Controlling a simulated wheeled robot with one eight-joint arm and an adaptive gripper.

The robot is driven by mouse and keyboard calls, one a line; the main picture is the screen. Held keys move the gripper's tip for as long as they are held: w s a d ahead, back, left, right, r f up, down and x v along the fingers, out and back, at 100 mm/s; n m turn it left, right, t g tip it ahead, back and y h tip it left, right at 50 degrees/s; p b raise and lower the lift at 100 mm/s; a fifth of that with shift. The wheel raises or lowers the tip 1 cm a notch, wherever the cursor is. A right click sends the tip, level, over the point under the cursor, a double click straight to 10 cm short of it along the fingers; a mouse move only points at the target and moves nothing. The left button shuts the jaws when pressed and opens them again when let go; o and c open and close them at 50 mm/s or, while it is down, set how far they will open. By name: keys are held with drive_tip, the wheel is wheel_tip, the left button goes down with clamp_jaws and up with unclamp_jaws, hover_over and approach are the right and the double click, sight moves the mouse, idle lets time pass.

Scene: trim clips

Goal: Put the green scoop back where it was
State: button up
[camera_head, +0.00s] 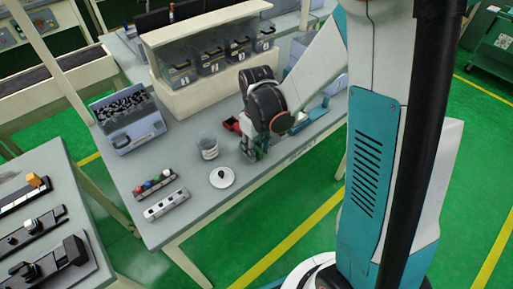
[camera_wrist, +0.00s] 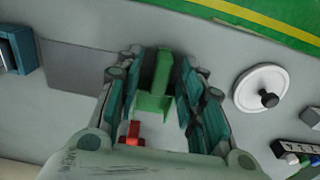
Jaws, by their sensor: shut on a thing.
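The green scoop (camera_wrist: 154,98) stands between the two fingers of my gripper (camera_wrist: 163,78) in the wrist view. My gripper is shut on it. In the head view my gripper (camera_head: 255,148) is over the near right part of the grey worktable, right of the white round lid, and hides most of the scoop. How far the scoop is above the table I cannot tell. A small red thing (camera_wrist: 132,132) shows below the scoop in the wrist view, partly behind my gripper. A red item (camera_head: 232,124) also shows left of my arm in the head view.
A white lid with black knob (camera_head: 222,177) and a clear jar (camera_head: 208,148) stand left of my gripper. A bin of black clips (camera_head: 128,118), a knob rack (camera_head: 154,184) and a pale strip (camera_head: 166,204) lie further left. A blue tray (camera_head: 318,108) is right. A darker flat patch (camera_wrist: 88,70) lies bare.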

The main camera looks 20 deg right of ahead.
sight(257, 148)
drive_tip(key=shift+f, duration=0.2)
drive_tip(key=o, duration=1.1)
drive_tip(key=shift+r, duration=0.1)
drive_tip(key=shift+c, duration=0.2)
drive_tip(key=shift+r, duration=0.15)
wheel_tip(257, 148, up, 12)
drive_tip(key=p, duration=0.4)
drive_tip(key=s+r+m+t, duration=0.3)
drive_tip(key=s+r+t, duration=0.4)
drive_tip(key=s+r, duration=0.4)
drive_tip(key=shift+s+a+r+m, duration=0.3)
drive_tip(key=shift+s+r, duration=0.05)
drive_tip(key=shift+s, duration=0.65)
